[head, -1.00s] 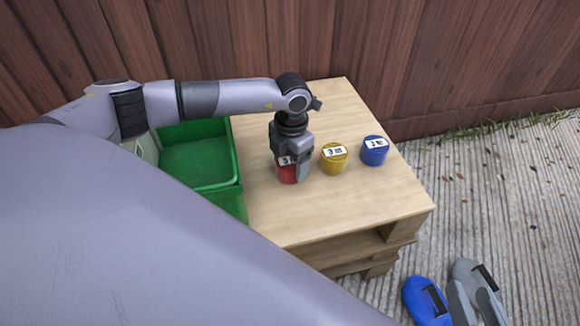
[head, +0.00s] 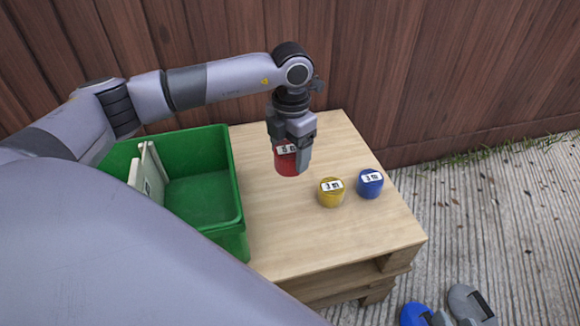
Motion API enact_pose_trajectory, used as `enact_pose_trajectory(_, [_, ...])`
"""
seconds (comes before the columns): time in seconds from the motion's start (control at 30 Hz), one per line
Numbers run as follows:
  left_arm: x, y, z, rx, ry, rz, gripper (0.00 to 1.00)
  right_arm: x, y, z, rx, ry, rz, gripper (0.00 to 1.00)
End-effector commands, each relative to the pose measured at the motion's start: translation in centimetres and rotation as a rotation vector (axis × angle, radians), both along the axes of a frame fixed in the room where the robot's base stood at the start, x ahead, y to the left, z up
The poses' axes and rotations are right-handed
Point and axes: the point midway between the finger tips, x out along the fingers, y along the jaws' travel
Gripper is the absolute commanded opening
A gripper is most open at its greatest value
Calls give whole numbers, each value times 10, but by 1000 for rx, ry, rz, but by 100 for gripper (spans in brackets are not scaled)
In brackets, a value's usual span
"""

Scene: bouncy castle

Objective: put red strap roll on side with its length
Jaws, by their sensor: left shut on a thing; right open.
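My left gripper (head: 291,150) comes in from the left above the wooden pallet table. It is shut on the red strap roll (head: 288,164), which it holds upright above the table top. A white label with dark print shows on the roll, partly hidden by the fingers. The yellow strap roll (head: 331,193) and the blue strap roll (head: 370,185) stand on the table to the right, each with a white label reading "3" and a further mark.
A green crate (head: 234,190) stands left of the rolls with pale upright boards (head: 150,175) in it. The wooden pallet table (head: 290,240) is bare in front of the rolls. Blue and grey footwear-like things (head: 416,314) lie at the bottom right. A wooden fence (head: 440,70) stands behind.

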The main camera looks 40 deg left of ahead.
Motion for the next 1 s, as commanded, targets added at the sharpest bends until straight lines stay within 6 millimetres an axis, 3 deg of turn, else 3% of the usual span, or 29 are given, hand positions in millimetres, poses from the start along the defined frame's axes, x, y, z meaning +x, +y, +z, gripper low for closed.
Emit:
enact_pose_trajectory(0.03, [1, 0, 16, -1, -4, 1, 35, -1, -3, 4, -17, 0, -5, 43])
enact_pose_trajectory(0.23, [0, 0, 44, 0, -2, 0, 35, -3, -10, 4, -61, -3, -17, 43])
enact_pose_trajectory(0.67, [-1, -2, 51, 0, 0, -49, 35, -3, -12, 3, -76, -7, -21, 43])
enact_pose_trajectory(0.77, [-2, -5, 52, -2, 1, -152, 35, -3, -12, 3, -76, -7, -21, 43])
enact_pose_trajectory(1.0, [-10, -19, 55, -7, 5, -569, 35, -3, -12, 3, -75, -6, -20, 43])
